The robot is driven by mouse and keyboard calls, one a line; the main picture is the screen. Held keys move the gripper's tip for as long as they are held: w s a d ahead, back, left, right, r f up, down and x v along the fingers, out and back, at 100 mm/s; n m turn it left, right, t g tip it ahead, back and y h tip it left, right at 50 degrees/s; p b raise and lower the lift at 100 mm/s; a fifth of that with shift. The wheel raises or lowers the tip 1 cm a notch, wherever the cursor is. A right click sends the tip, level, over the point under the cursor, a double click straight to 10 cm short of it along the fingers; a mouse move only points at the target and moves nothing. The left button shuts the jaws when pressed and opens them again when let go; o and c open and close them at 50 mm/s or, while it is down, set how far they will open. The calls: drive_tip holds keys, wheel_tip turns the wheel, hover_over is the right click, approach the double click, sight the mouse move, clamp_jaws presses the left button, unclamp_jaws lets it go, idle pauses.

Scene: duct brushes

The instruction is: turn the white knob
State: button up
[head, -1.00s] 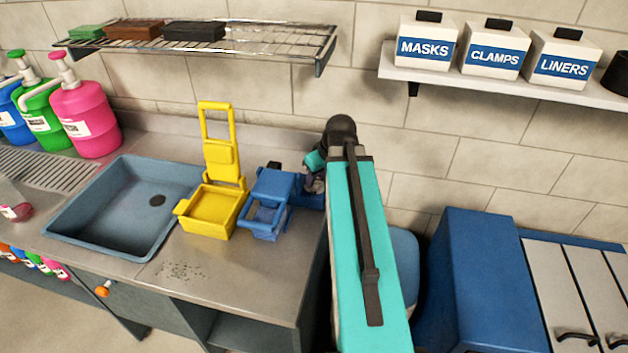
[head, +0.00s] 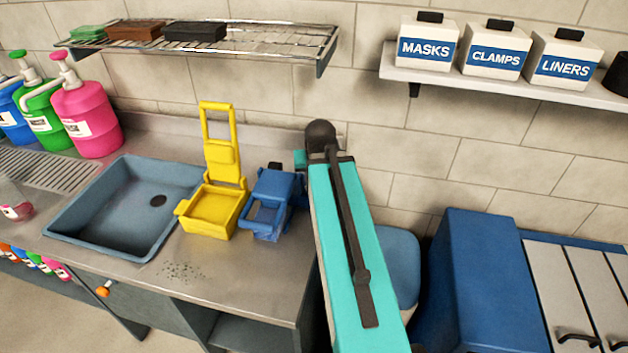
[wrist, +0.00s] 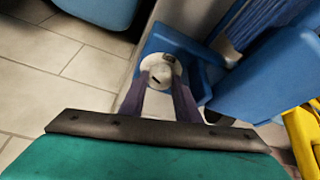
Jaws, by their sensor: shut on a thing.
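The white knob (wrist: 160,68) is round with a short dark slot mark, and it shows in the upper middle of the wrist view. It sits at a blue housing (wrist: 212,62). My gripper (wrist: 160,82) has its two dark purple fingers on either side of the knob and is shut on it. The fingers cover parts of the knob's sides. In the head view my teal arm hides the knob and the gripper. The blue wringer-like unit (head: 272,192) stands just left of my arm there.
A yellow wringer-like unit (head: 214,208) stands left of the blue one, beside the sink (head: 122,208). A wire shelf (head: 260,42) hangs above. A blue cabinet (head: 482,275) stands right of my arm. The front counter is mostly clear.

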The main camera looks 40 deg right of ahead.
drive_tip(key=shift+s+f, duration=0.15)
drive_tip(key=shift+s, duration=0.05)
drive_tip(key=o, duration=1)
drive_tip(key=shift+w, duration=0.15)
drive_tip(key=shift+a+r, duration=0.1)
drive_tip(key=shift+r, duration=0.2)
